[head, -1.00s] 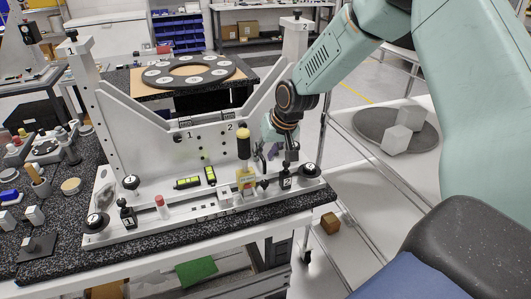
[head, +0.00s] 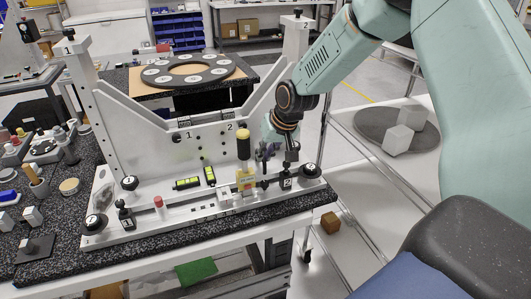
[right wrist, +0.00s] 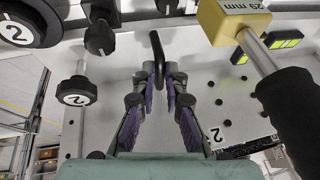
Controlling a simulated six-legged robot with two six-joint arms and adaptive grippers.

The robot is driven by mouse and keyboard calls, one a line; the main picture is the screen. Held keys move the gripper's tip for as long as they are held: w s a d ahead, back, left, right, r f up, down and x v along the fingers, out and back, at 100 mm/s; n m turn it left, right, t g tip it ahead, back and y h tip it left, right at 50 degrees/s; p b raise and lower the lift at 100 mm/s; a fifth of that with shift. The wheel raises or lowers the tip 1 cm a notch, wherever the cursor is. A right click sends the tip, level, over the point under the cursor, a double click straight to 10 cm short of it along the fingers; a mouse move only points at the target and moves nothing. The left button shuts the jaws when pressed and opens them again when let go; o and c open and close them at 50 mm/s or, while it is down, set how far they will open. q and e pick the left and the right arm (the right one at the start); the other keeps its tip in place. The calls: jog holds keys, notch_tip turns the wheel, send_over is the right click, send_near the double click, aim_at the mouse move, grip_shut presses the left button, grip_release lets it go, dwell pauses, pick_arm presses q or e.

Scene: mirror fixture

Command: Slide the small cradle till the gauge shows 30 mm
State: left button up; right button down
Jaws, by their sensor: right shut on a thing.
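My right gripper (head: 264,158) is at the right part of the fixture's front rail (head: 150,234). In the right wrist view its purple-padded fingers (right wrist: 160,78) are shut on a black upright handle (right wrist: 157,46); the handle's foot (head: 264,184) shows in the head view. Whether this handle belongs to the small cradle, I cannot tell. My left gripper is out of view.
Black knobs marked 1 (head: 125,216) and 2 (head: 285,180) stand along the rail, with round end knobs (head: 310,170) near them. A red-capped pin (head: 159,206) stands in front of the plate. Small blocks and tools crowd the bench at left.

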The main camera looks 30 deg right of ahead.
jog(key=shift+p, duration=0.4)
jog(key=c, duration=1.7)
grip_release()
jog(key=shift+c, duration=0.2)
jog(key=o, duration=0.3)
jog(key=shift+s+a+r, duration=0.15)
jog(key=shift+s, duration=0.1)
jog(key=shift+o, duration=0.2)
jog(key=shift+w, duration=0.2)
